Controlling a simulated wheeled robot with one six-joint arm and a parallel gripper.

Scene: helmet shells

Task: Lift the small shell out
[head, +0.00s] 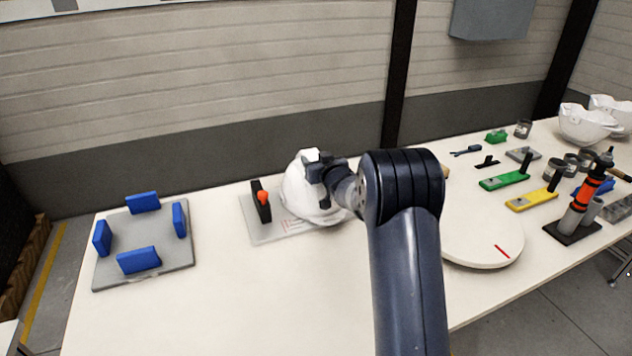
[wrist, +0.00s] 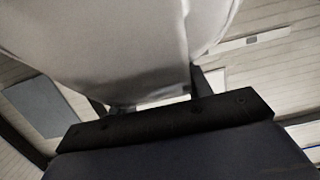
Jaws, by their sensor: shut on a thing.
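A white helmet shell (head: 300,191) is at the middle of the table, over a grey base plate (head: 262,234). My gripper (head: 319,170) is at its upper right side and is shut on it. In the wrist view the white shell (wrist: 110,45) fills the upper part, between the two dark fingers of my gripper (wrist: 148,93). My gripper hides part of the shell in the head view. I cannot tell whether a second shell is around or under this one, or whether it touches the plate.
A black clamp with an orange knob (head: 263,198) stands just left of the shell. A grey fixture with blue blocks (head: 150,262) is at left. A round white disc (head: 478,240) is at right. Tools, containers and white shells (head: 585,124) crowd the far right.

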